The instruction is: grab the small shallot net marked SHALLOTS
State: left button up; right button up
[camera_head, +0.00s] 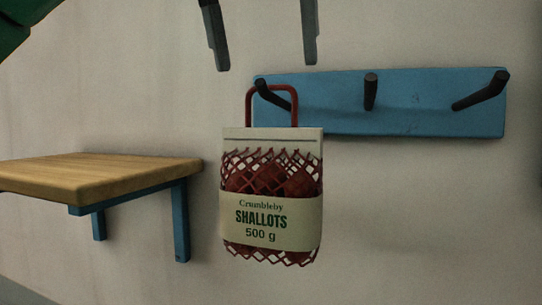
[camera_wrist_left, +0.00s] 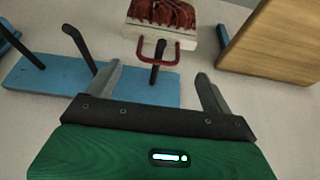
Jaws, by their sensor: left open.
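The shallot net (camera_head: 272,200) is a red mesh bag with a cream label reading SHALLOTS 500 g and a cream top band. Its red loop handle (camera_head: 297,100) hangs over the left black peg of the blue rack. My left gripper (camera_head: 264,50) is open and empty, its two fingers pointing down above the handle, apart from it. In the left wrist view the open fingers (camera_wrist_left: 160,75) are on either side of the red handle, and the net (camera_wrist_left: 163,14) shows at the top, cut off by the frame. My right gripper is not in view.
The blue rack (camera_head: 420,115) is on the pale wall, with two more black pegs, both empty. A wooden shelf (camera_head: 100,172) on blue brackets stands to the left of the net, its visible top bare.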

aim_at(270, 87)
pick_arm(q)
jog(key=shift+w+d+f, duration=0.2)
jog(key=shift+w+f, duration=0.1)
jog(key=shift+f, duration=0.35)
jog(key=shift+s+f, duration=0.15)
jog(key=shift+f, duration=0.5)
jog(key=x, duration=0.1)
jog(key=p+x, duration=0.1)
jog(key=x, duration=0.1)
jog(key=shift+w, duration=0.25)
jog(key=shift+w+d+f, duration=0.1)
jog(key=shift+f, duration=0.1)
jog(key=shift+s, duration=0.25)
jog(key=c, duration=0.4)
jog(key=shift+w, duration=0.1)
jog(key=c, duration=1.4)
grip_shut()
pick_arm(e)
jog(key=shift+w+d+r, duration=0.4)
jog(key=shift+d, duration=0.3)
